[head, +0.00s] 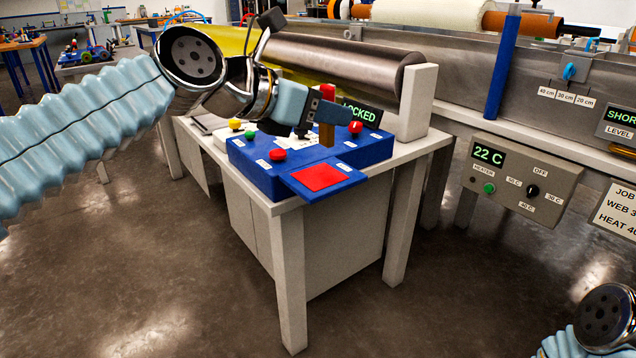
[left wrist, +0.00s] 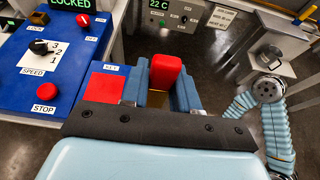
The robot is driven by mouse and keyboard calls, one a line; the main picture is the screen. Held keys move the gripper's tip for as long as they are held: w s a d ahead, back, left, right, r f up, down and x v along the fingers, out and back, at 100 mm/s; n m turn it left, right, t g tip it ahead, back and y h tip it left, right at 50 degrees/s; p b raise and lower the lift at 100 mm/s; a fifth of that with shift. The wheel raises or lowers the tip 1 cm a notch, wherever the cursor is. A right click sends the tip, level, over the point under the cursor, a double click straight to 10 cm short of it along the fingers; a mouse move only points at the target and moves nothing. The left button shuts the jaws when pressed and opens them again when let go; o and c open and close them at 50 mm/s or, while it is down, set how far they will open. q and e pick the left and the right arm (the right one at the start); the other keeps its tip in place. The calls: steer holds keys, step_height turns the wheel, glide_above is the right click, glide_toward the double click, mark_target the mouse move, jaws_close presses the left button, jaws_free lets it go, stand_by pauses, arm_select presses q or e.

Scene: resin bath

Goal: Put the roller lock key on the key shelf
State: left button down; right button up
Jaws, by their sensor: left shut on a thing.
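The roller lock key has a red head (head: 327,92), and its brown shaft (head: 327,133) points down. My left gripper (head: 318,110) is shut on the key and holds it in the air. In the left wrist view the red head (left wrist: 165,72) stands between the two blue fingers (left wrist: 160,95). The key shelf is a blue ledge with a red square (head: 318,177) at the front of the control panel. In the left wrist view the red square (left wrist: 103,86), labelled KEY, lies just left of the fingers. The key appears above the shelf and apart from it. My right gripper is not visible.
A heater box (head: 520,180) reading 22 C is at right. The floor in front is clear.

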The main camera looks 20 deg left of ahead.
arm_select(q)
steer(key=w+a+f+b, duration=0.1)
steer(key=w+f, duration=0.2)
steer(key=w, duration=0.1)
steer(key=w+a+f, duration=0.1)
steer(key=w+f, duration=0.2)
steer(key=w+a+f+b, duration=0.1)
steer(key=w+a+f, duration=0.1)
steer(key=w+f, duration=0.1)
steer(key=shift+w+a+b, duration=0.1)
steer(key=shift+w+b, duration=0.25)
steer(key=shift+w, duration=0.45)
steer(key=f+b, duration=0.1)
steer(key=f, duration=0.2)
steer(key=shift+w+a+f+b, duration=0.15)
steer(key=shift+w+f+b, duration=0.05)
steer(key=shift+w+b, duration=0.15)
steer(key=shift+f, duration=0.1)
steer(key=shift+f, duration=0.1)
steer(key=shift+f, duration=0.15)
steer(key=c, duration=0.8)
jaws_free()
steer(key=shift+c, duration=0.2)
